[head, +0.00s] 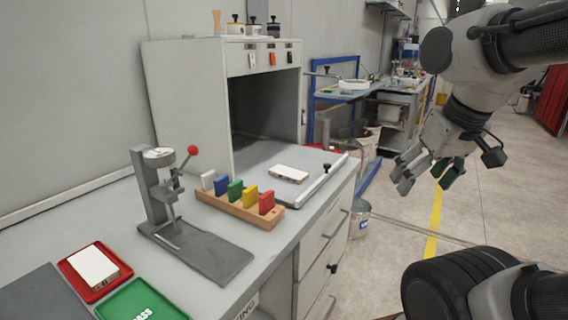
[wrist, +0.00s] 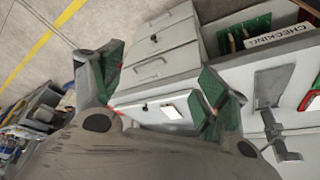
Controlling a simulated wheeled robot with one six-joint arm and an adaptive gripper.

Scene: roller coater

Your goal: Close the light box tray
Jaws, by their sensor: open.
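The light box (head: 190,95) is a grey cabinet with a dark, open front. Its grey tray (head: 318,160) is pulled out over the bench front. A pale bar handle (head: 337,168) with a black knob runs along the tray's front edge. A white rectangular plate (head: 288,174) lies on the tray. My gripper (head: 428,178) is open and empty, in the air to the right of the tray and apart from it. In the wrist view, its two green-padded fingers are spread (wrist: 160,72), with the white plate (wrist: 172,112) visible between them.
A wooden rack (head: 240,205) of coloured blocks and a gauge stand (head: 190,215) with a red knob stand left of the tray. A red tray (head: 68,268) and a green tray (head: 140,302) lie nearer. Open floor lies right of the bench.

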